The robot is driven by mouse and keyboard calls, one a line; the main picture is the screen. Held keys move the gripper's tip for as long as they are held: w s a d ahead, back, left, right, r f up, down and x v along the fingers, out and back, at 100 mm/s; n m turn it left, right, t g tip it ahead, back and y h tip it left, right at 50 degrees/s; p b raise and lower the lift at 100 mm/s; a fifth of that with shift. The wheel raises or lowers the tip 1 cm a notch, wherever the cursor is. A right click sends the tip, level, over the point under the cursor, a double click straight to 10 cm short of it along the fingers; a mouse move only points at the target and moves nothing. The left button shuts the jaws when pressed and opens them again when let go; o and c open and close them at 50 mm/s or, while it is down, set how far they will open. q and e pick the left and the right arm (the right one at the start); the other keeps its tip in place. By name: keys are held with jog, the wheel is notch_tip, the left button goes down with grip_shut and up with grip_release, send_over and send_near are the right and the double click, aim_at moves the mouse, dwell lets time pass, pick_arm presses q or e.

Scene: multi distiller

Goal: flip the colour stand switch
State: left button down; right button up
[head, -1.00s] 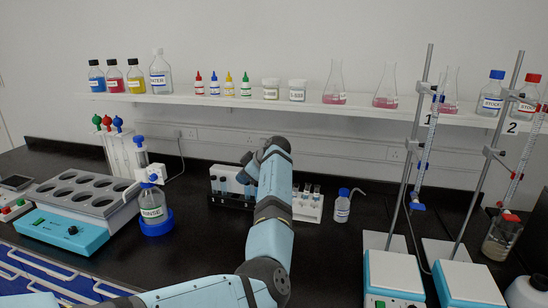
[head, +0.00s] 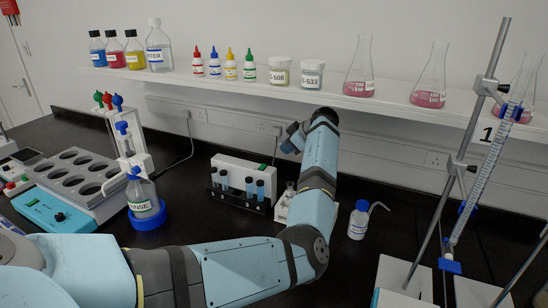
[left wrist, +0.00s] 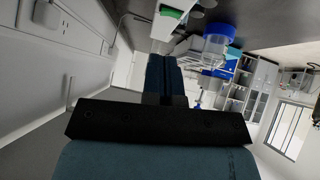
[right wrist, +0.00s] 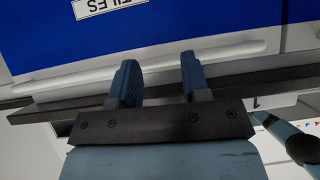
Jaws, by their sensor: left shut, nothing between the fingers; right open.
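The colour stand (head: 238,168) is a white box with a dark rack of several blue-liquid vials in front, in the middle of the bench. A small green part (head: 262,167), which looks like its switch, sits at its right end. A green part on a white body also shows at the top of the left wrist view (left wrist: 171,12). My left gripper (head: 288,143) is shut and empty, just right of and above the stand, apart from it in the picture. My right gripper (right wrist: 158,75) is open and empty, seen only in its wrist view, near a blue labelled surface.
The rinse bottle (head: 143,197) stands left. Burette stands (head: 455,170) are at the right. A loaded shelf (head: 215,84) runs above.

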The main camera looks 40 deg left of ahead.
aim_at(269, 168)
pick_arm(q)
jog(key=shift+s+r, duration=0.1)
jog(key=shift+s, duration=0.1)
jog(key=p+x, duration=0.1)
jog(key=x, duration=0.9)
jog(key=shift+w, duration=0.1)
jog(key=shift+w+f+b, duration=0.1)
jog(key=shift+f+b, duration=0.65)
jog(key=shift+b, duration=0.35)
jog(key=shift+d+r+p, duration=0.1)
jog(key=shift+r+p, duration=0.25)
jog(key=shift+r, duration=0.05)
jog(key=shift+f, duration=0.1)
